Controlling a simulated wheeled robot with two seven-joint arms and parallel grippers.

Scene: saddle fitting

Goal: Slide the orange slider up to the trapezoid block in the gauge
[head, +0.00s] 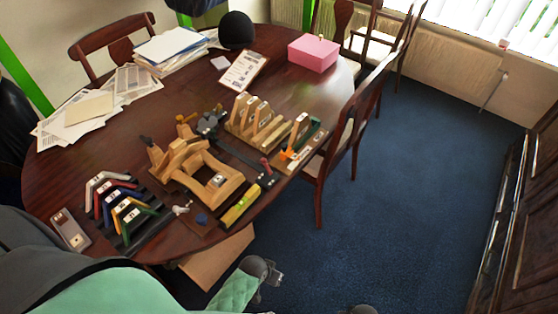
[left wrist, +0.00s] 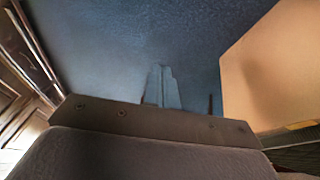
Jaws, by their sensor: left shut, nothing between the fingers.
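An orange slider (head: 289,153) shows in the head view at the near end of a wooden piece with a white label, at the right of the tabletop. I take this labelled piece (head: 300,131) for the gauge, but it is too small to be sure. I cannot make out the trapezoid block for certain. My left gripper (head: 278,277) is low, off the table's near edge and well apart from the slider. Its fingers (left wrist: 160,88) are shut and empty in the left wrist view. My right gripper's fingers are not visible.
A wooden saddle form (head: 214,190), a rack of coloured angle pieces (head: 115,205) and a yellow level (head: 240,204) crowd the table's near side. A pink box (head: 313,53) stands at the back. A tan board (left wrist: 270,70) is beside my left gripper. A chair (head: 345,135) borders the right edge.

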